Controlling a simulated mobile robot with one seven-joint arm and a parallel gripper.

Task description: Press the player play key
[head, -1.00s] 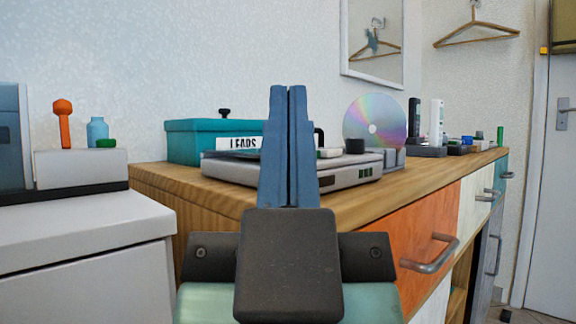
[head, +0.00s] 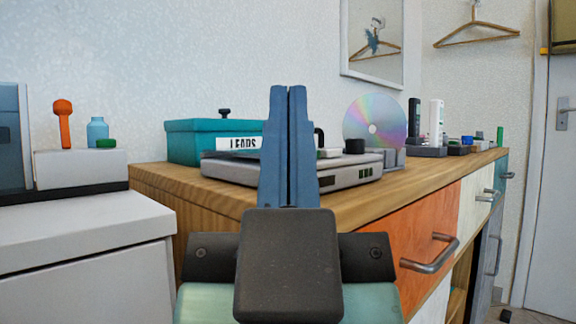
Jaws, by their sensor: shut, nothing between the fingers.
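The player (head: 350,173) is a flat grey box on the wooden cabinet top, with a black knob (head: 355,146) and small dark and green marks on its front face. My gripper (head: 288,90) has blue fingers pressed together, pointing up and away in the middle of the view. It stands in front of the player and hides its middle. I cannot tell which part of the player is the play key. The fingers do not visibly touch the player.
A teal box labelled LEADS (head: 195,140) sits behind the player. A shiny disc (head: 375,125) stands upright in a holder to its right. The wooden top (head: 345,210) is bare in front. A white cabinet (head: 85,240) is at left; drawer handles (head: 432,256) stick out at right.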

